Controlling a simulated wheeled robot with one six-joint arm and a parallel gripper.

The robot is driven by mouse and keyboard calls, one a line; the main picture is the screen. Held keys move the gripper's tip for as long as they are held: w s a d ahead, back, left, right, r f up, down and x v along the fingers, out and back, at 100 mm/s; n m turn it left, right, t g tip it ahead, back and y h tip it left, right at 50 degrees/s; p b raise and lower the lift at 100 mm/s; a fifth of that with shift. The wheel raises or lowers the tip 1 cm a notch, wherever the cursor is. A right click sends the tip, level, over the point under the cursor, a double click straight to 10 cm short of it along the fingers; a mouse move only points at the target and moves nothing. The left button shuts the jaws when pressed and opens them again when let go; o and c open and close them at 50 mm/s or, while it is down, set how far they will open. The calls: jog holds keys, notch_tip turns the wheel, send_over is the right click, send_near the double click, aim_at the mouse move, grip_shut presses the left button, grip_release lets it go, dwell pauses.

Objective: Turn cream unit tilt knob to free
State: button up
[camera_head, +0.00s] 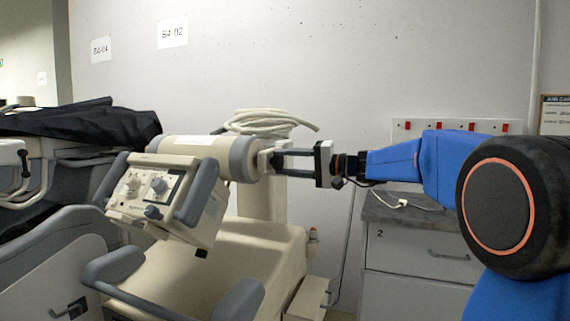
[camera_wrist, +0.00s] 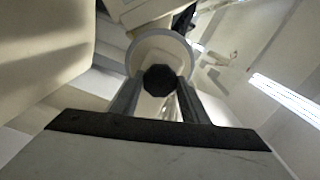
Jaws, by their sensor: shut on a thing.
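The cream unit (camera_head: 230,270) stands in the middle of the head view, with a tilted control head (camera_head: 185,225) on a horizontal cream and grey cylinder (camera_head: 205,150). My gripper (camera_head: 275,161) reaches in from the right at the cylinder's right end. In the wrist view, the dark, many-sided tilt knob (camera_wrist: 159,78) sits between the two fingers of my gripper (camera_wrist: 160,92), in front of a round pale end face. The fingers are shut on the knob. I see no readable free marking.
A coiled cream cable (camera_head: 265,122) lies above the cylinder. A cart with a black cover (camera_head: 80,125) stands at the left. A grey-topped cabinet (camera_head: 425,255) stands behind my arm. A wall strip with red switches (camera_head: 450,127) is above it.

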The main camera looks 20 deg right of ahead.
jog(key=o, duration=1.1)
jog(key=v, duration=1.7)
jog(key=shift+s+d, duration=0.15)
jog(key=s+a+f+g+h, duration=0.3)
jog(key=s+a+f, duration=0.4)
jog(key=s+f, duration=0.15)
jog(key=s+a+f+g+h, duration=0.3)
jog(key=s+a+f, duration=0.4)
jog(key=f, duration=0.3)
jog(key=s+d+f+n+h, duration=0.1)
jog(key=s+d+f+h, duration=0.1)
jog(key=s+f, duration=0.3)
jog(key=s+d+f+n+h, duration=0.1)
jog(key=s+d+f+h, duration=0.1)
jog(key=s+f, duration=0.4)
jog(key=s+d+f+n+h, duration=0.2)
jog(key=s+f+h, duration=0.2)
jog(key=s+f, duration=0.2)
jog(key=shift+d+f+h, duration=0.1)
jog(key=shift+d+h, duration=0.2)
jog(key=shift+d, duration=0.05)
